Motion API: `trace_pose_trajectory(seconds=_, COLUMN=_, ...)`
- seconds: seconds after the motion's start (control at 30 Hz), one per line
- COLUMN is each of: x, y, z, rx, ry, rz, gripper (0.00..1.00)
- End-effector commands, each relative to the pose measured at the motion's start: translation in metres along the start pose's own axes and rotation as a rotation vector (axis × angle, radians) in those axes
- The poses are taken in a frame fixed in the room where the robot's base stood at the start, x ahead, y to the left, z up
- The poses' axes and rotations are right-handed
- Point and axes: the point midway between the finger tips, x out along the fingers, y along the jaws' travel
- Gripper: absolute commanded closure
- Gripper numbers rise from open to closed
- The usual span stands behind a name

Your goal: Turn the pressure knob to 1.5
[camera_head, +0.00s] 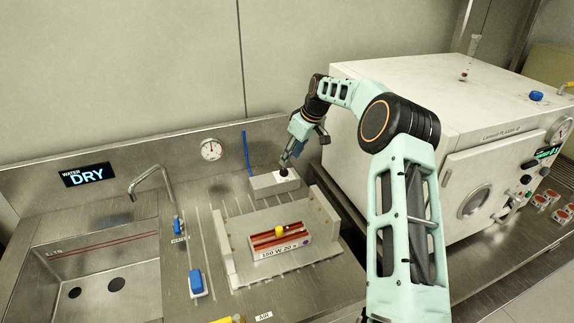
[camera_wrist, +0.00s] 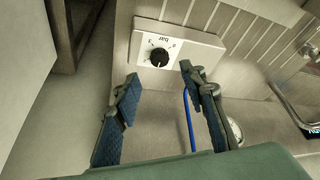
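The black round pressure knob (camera_wrist: 158,58) sits on a white dial plate marked "bar", which appears upside down in the wrist view. The plate is on a light metal box (camera_wrist: 200,45). The exact pointer setting is too small to read. In the head view the knob (camera_head: 284,172) is on the box behind the slotted fixture. My gripper (camera_wrist: 161,76) is open, with its two dark blue padded fingers spread apart. The knob lies beyond and between the fingertips, and nothing is held. In the head view my gripper (camera_head: 287,158) is just above the box.
A round pressure gauge (camera_head: 211,149) is on the back wall, with a blue hose (camera_head: 247,150) beside it. A slotted metal fixture (camera_head: 240,263) stands in front of the box. The white plasma machine (camera_head: 400,75) is close on the right. A sink (camera_head: 100,265) is at left.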

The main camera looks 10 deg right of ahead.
Motion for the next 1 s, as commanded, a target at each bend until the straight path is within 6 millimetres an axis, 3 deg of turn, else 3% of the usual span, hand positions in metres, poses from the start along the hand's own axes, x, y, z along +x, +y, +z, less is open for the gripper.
trace_pose_trajectory(seconds=0.1, x=-0.024, y=0.001, z=0.0, rx=0.001, ry=0.001, rz=0.002, gripper=0.61)
trace_pose_trajectory(seconds=0.3, x=-0.046, y=0.0, z=0.0, rx=0.0, ry=0.0, rz=0.0, gripper=0.61)
trace_pose_trajectory(seconds=0.73, x=-0.05, y=-0.002, z=-0.001, rx=-0.006, ry=-0.001, rz=0.001, gripper=0.61)
trace_pose_trajectory(seconds=0.87, x=-0.046, y=-0.017, z=-0.015, rx=-0.064, ry=-0.008, rz=0.022, gripper=0.61)
trace_pose_trajectory(seconds=1.0, x=-0.041, y=-0.053, z=-0.044, rx=-0.206, ry=-0.021, rz=0.079, gripper=0.61)
